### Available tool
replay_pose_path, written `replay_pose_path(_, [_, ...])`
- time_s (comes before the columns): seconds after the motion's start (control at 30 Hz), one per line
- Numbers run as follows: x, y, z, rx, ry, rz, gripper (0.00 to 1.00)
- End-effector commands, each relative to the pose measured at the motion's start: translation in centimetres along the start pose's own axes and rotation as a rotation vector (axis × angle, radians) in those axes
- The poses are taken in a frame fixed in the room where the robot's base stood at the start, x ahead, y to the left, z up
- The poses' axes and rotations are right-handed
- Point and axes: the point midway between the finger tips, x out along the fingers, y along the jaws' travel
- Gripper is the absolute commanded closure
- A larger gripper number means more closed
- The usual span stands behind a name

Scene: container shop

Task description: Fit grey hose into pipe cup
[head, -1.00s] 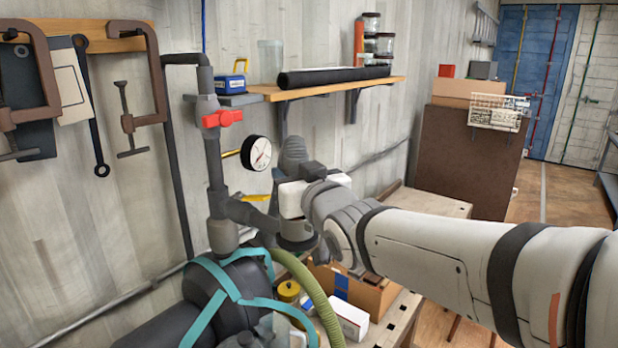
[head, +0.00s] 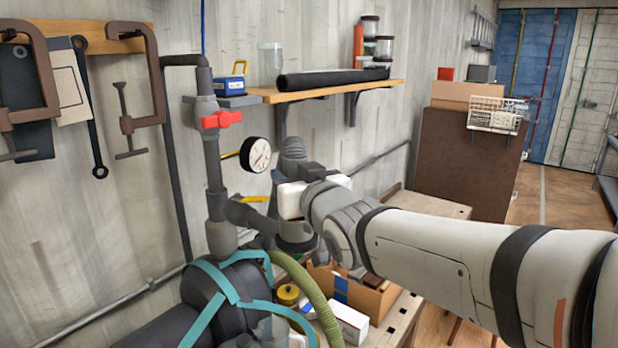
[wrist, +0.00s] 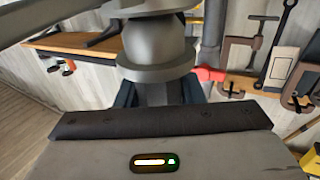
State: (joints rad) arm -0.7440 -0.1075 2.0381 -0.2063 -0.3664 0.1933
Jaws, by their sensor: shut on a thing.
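In the wrist view, which is upside down, my gripper (wrist: 158,97) is shut on a grey stem, with a dark finger on each side. A wide grey collar and a rounded grey body (wrist: 155,45) adjoin the stem. In the head view, my gripper's white body hides most of the held piece. A round grey flanged cup (head: 297,236) shows just below it, beside the grey pipe's (head: 215,160) side branch. I cannot tell where the hose ends and the cup begins, or whether the hose is seated.
A red valve handle (head: 221,119) and a pressure gauge (head: 256,154) are close to my gripper. A green hose (head: 322,305) and an open cardboard box (head: 370,298) are below. A wall shelf (head: 330,90) stands behind. Brown clamps (head: 148,75) hang at left.

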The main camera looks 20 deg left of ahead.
Motion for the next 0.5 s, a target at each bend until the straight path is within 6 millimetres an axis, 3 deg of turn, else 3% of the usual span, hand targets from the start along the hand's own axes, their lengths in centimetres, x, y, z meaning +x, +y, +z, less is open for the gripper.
replay_pose_path(0.5, [0.01,-0.07,0.36,0.000,0.002,-0.001,0.94])
